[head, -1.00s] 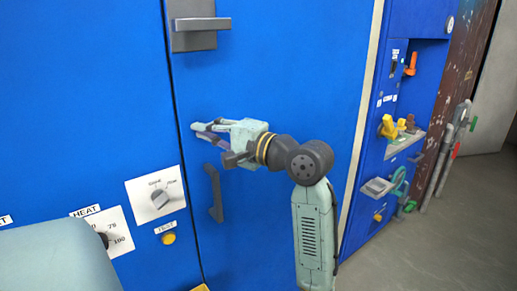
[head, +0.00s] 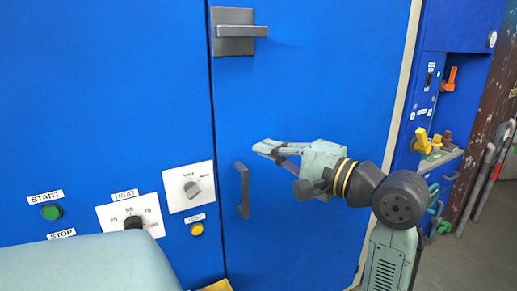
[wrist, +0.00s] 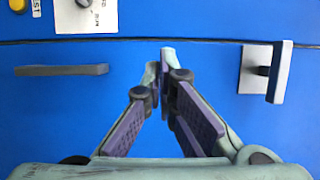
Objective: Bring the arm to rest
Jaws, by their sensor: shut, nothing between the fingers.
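My gripper (head: 262,148) is shut and empty in the head view. It is in front of the blue cabinet door (head: 330,90), above and right of the dark vertical handle (head: 242,190). In the wrist view my gripper (wrist: 158,65) has its fingertips together, pointing at the blue panel. The dark handle (wrist: 62,70) lies to the left there and the grey latch (wrist: 276,72) to the right, both apart from the fingers. My arm comes in from the lower right of the head view.
Left of the door seam are a selector switch (head: 190,187), a heat dial (head: 132,222), a green start button (head: 51,212) and a yellow test button (head: 197,229). The latch (head: 236,31) is higher up. At right, a recess holds yellow and orange valve handles (head: 422,140). Floor shows beyond.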

